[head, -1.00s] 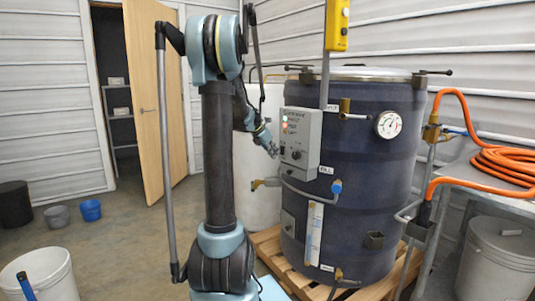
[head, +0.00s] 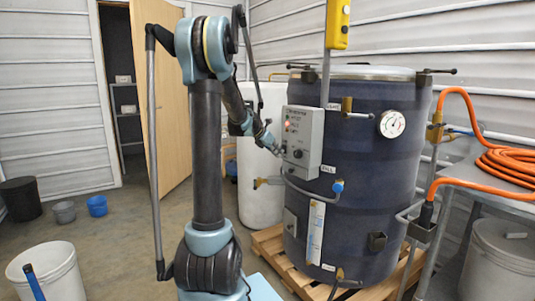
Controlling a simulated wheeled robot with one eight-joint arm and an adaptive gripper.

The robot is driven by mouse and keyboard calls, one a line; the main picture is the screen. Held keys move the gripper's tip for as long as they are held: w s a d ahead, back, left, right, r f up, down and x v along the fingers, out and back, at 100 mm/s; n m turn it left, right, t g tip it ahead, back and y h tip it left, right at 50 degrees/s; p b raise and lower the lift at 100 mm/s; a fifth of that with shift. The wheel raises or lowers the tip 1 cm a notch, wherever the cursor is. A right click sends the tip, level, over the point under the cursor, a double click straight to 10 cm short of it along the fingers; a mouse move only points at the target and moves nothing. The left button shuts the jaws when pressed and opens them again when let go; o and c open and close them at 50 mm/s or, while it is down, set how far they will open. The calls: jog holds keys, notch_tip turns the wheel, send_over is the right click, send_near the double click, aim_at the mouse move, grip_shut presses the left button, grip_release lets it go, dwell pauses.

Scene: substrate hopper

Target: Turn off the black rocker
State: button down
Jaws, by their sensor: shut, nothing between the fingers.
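The grey control box (head: 304,139) is on the left front of the dark blue hopper drum (head: 365,205). It carries printed labels, small lamps (head: 288,126) at its upper left and a round dark knob (head: 298,154). My gripper (head: 279,151) is shut and empty, its tips at the box's lower left edge, left of the knob. The black rocker is hard to make out there; the fingertips cover or adjoin its place. I cannot tell whether they touch it.
The drum stands on a wooden pallet (head: 268,243). A white tank (head: 262,185) is behind my arm. A metal table (head: 500,180) with an orange hose (head: 510,160) is at right. Buckets (head: 97,206) stand at left.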

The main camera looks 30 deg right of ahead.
jog(key=shift+d+f, duration=0.15)
jog(key=shift+d, duration=0.15)
